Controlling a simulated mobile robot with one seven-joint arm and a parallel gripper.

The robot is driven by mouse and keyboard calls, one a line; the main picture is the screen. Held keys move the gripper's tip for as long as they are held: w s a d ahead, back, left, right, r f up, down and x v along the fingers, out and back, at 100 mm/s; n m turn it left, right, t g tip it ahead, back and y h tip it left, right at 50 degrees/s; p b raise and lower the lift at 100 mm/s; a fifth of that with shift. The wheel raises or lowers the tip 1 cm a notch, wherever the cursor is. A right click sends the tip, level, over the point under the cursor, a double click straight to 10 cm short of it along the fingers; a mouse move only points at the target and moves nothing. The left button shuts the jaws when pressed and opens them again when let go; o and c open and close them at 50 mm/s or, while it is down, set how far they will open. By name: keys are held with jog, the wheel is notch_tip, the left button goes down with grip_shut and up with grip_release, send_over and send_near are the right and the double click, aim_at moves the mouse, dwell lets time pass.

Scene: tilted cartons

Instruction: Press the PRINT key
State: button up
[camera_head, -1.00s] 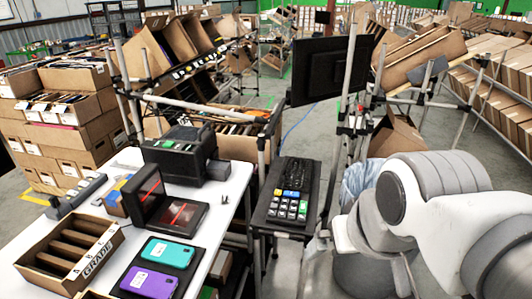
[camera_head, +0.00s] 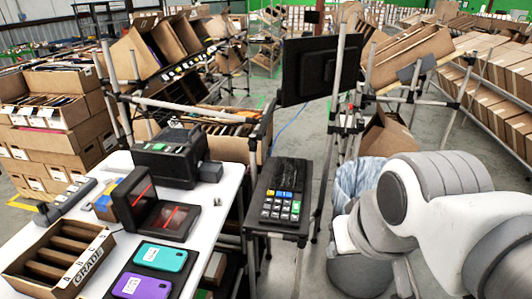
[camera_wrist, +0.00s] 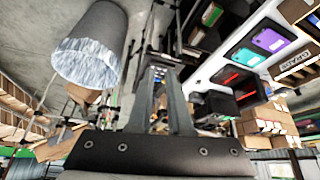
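A black keypad (camera_head: 281,208) with white keys, a row of blue and yellow keys and a green key stands on a narrow stand right of the white table. The lettering is too small to read, so I cannot tell which key is PRINT. In the wrist view, my gripper (camera_wrist: 158,72) shows two dark fingers with a gap between them, and nothing is visibly held. Part of the keypad seems to show between the fingers, but the fingers hide much of it. My gripper is outside the head view, where only my white arm shows at the right.
A black monitor (camera_head: 320,68) on a pole stands behind the keypad. The white table (camera_head: 215,215) at left holds a printer-like device (camera_head: 170,158), a scanner (camera_head: 150,208), phones on a black tray and a carton (camera_head: 58,255). A lined bin (camera_head: 358,180) stands right of the keypad.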

grip_shut()
dwell(1.1)
